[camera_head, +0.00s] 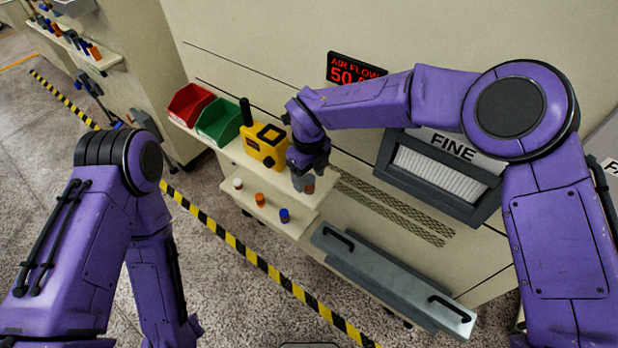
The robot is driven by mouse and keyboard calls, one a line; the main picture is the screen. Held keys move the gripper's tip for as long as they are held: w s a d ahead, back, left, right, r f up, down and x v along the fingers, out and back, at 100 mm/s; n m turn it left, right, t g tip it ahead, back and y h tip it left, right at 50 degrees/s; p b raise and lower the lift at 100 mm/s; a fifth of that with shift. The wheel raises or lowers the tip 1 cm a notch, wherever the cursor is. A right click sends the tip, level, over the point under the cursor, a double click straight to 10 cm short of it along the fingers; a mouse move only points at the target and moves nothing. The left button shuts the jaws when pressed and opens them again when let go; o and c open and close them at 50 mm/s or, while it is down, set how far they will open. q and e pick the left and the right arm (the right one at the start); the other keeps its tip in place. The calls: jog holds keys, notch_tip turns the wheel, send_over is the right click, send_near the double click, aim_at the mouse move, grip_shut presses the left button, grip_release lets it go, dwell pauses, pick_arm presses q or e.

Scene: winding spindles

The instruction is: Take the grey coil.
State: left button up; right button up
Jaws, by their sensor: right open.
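My right gripper (305,172) is open and points down over the right end of the upper cream shelf (326,190). A small grey shape (298,184) with a reddish-brown one (309,187) beside it shows right at its fingertips. The gripper partly hides them, and I cannot tell whether the grey shape is the grey coil or part of a finger. On the lower shelf (246,207) stand a white coil (238,184), an orange coil (260,200) and a blue coil (284,215). My left arm hangs at the left, its gripper out of view.
A red bin (189,104), a green bin (219,121) and a yellow device (263,146) with a black handle stand left of my right gripper. A grey panel with black handles (390,282) juts out below right. Floor beyond the yellow-black tape (250,258) is clear.

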jog(key=shift+f, duration=0.95)
jog(key=c, duration=1.2)
pick_arm(q)
jog(key=shift+r, duration=0.4)
pick_arm(e)
jog(key=shift+o, duration=0.2)
